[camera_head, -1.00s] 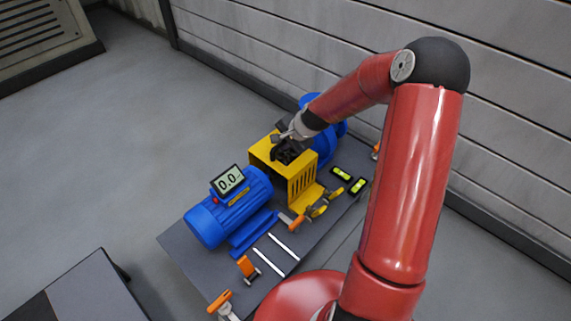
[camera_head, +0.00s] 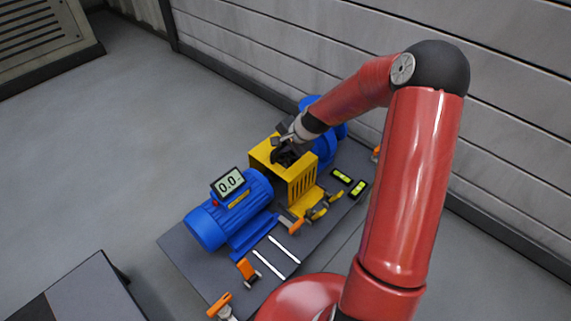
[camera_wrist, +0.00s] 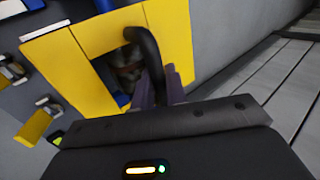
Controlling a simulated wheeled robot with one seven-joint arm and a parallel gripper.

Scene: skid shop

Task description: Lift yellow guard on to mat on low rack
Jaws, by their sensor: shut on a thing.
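The yellow guard (camera_head: 298,185) is a box-shaped cover with slots in its side. It stands between the blue motor (camera_head: 230,212) and the blue pump (camera_head: 326,140) on the dark skid. My gripper (camera_head: 283,157) is at the guard's top and is shut on its black handle. In the wrist view the yellow guard (camera_wrist: 70,75) fills the upper left, and the curved black handle (camera_wrist: 148,52) runs between the fingers of my gripper (camera_wrist: 160,85). Whether the guard is clear of the skid cannot be told. I cannot pick out the mat for certain.
A dark low top (camera_head: 85,290) stands at the lower left. Orange-handled clamps (camera_head: 247,268), white strips (camera_head: 268,264) and two small levels (camera_head: 358,187) are on the skid (camera_head: 190,245). A wall stands close behind. The floor to the left is clear.

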